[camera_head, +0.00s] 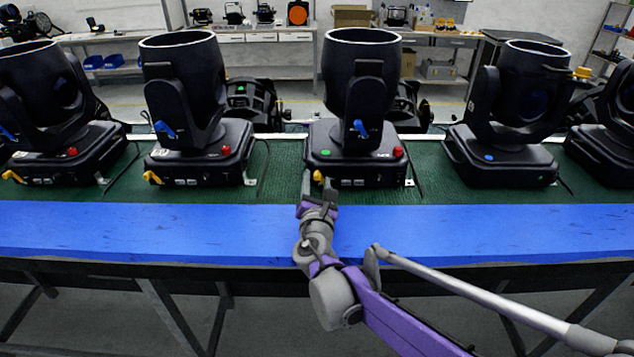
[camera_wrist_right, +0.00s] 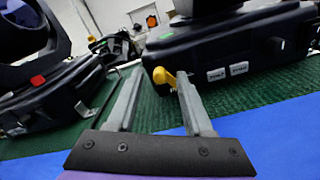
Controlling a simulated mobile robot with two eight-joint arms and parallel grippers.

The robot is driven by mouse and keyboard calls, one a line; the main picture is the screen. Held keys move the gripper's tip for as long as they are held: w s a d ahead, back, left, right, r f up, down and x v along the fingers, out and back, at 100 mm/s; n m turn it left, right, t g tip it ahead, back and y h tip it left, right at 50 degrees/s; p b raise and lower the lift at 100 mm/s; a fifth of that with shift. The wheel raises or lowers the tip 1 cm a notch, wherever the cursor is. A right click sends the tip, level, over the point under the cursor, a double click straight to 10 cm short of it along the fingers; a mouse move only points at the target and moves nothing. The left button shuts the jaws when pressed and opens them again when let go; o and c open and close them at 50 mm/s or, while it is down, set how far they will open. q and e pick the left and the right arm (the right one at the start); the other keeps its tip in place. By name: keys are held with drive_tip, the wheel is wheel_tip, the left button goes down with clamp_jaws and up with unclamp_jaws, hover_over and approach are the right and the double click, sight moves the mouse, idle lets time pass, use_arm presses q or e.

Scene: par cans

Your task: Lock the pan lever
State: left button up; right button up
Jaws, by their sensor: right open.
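A black moving-head light (camera_head: 350,150) stands on the green mat, with a blue lever (camera_head: 360,129) on its yoke and a yellow lever (camera_head: 318,176) at the front left of its base. In the right wrist view the yellow lever (camera_wrist_right: 163,76) has a round knob and a short arm slanting right. My right gripper (camera_head: 317,186) is open at the front of this base. In its wrist view the right gripper's fingers (camera_wrist_right: 160,80) reach toward the yellow lever, which appears between the tips, close to the right finger. Whether they touch is unclear. My left gripper is out of view.
Similar lights stand to the left (camera_head: 198,150) and right (camera_head: 500,155) on the green mat (camera_head: 280,180). The blue front strip (camera_head: 480,230) of the table is clear apart from my right arm above it. Shelves and benches stand behind.

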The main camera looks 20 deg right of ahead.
clamp_jaws()
idle(0.3)
